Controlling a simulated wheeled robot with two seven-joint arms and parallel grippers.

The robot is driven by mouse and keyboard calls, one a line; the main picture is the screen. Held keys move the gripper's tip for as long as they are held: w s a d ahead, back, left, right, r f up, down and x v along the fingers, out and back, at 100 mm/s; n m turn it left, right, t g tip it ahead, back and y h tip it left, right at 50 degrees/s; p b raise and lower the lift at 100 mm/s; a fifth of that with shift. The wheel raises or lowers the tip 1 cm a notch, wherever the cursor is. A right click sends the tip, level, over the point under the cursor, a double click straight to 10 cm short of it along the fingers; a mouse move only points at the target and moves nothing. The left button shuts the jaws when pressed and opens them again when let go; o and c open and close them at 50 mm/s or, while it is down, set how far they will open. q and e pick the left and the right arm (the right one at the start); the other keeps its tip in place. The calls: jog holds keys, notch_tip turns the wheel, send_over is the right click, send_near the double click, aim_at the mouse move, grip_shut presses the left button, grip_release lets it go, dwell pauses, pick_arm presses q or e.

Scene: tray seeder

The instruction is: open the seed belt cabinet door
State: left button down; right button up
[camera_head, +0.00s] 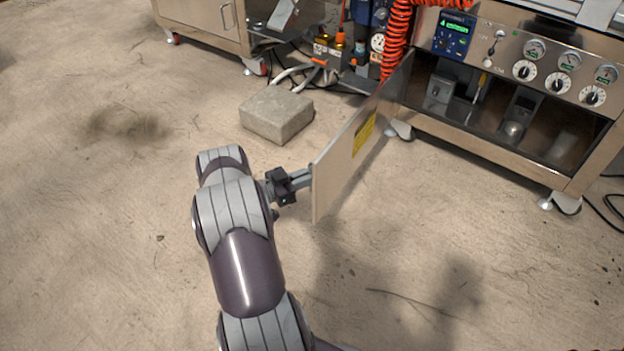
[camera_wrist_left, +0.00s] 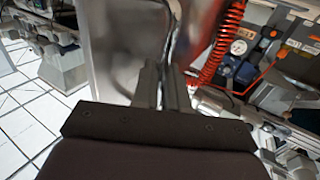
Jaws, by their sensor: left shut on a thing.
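The seed belt cabinet door (camera_head: 340,160) is a metal panel with a yellow label. It stands swung well out from the cabinet (camera_head: 480,140), whose interior shows. My left gripper (camera_head: 303,178) is at the outer face of the door near its free edge, shut on what looks like the door handle. In the left wrist view the fingers (camera_wrist_left: 162,85) close around the foot of a curved metal bar, the handle (camera_wrist_left: 172,35), beside the shiny door panel (camera_wrist_left: 115,50). The grip itself is partly hidden by the fingers. My right gripper is in neither view.
A concrete block (camera_head: 277,114) lies on the floor left of the door. Orange coiled hose (camera_head: 397,40) and pneumatic fittings (camera_head: 345,45) are behind it. Another cabinet (camera_head: 205,22) stands at the upper left.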

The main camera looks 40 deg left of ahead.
pick_arm(q)
jog(key=shift+w+a+r, duration=0.1)
jog(key=shift+w+r, duration=0.1)
jog(key=shift+r, duration=0.1)
jog(key=c, duration=1.2)
grip_release()
jog(key=shift+w, duration=0.15)
jog(key=shift+o, duration=0.2)
jog(key=shift+f, duration=0.1)
jog(key=shift+f, duration=0.1)
jog(key=shift+s, duration=0.2)
jog(key=p+v, duration=0.4)
jog(key=v, duration=0.8)
jog(key=shift+s, duration=0.25)
